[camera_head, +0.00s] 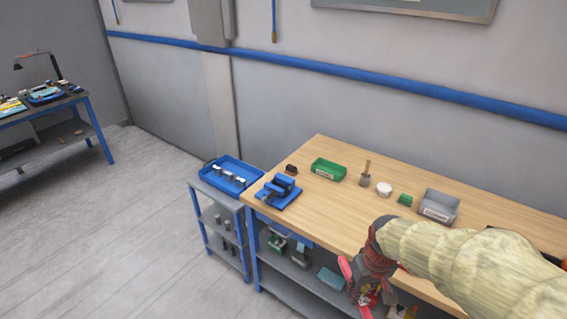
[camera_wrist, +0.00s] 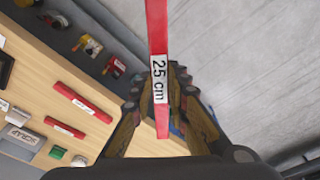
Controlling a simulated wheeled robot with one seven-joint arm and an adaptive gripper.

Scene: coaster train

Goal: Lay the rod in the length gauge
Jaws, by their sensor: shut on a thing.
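A red rod (camera_wrist: 157,30) with a white "25 cm" label runs upright through the middle of the wrist view. My gripper (camera_wrist: 160,90) is shut on it near the label. In the head view my gripper (camera_head: 368,288) is low at the bench's front edge, and a red length of the rod (camera_head: 346,270) shows beside it. Two more red rods with white labels, one upper (camera_wrist: 82,103) and one lower (camera_wrist: 70,128), lie on the bench in the wrist view. I cannot pick out the length gauge for certain; a blue fixture (camera_head: 280,193) stands at the bench's left end.
The wooden bench (camera_head: 318,215) carries a green bin (camera_head: 328,170), a white round item (camera_head: 384,189) and a grey bin (camera_head: 439,206), labelled "SCRAP" in the wrist view (camera_wrist: 20,138). A blue tray (camera_head: 230,175) sits on the side rack. Grey floor is clear at left.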

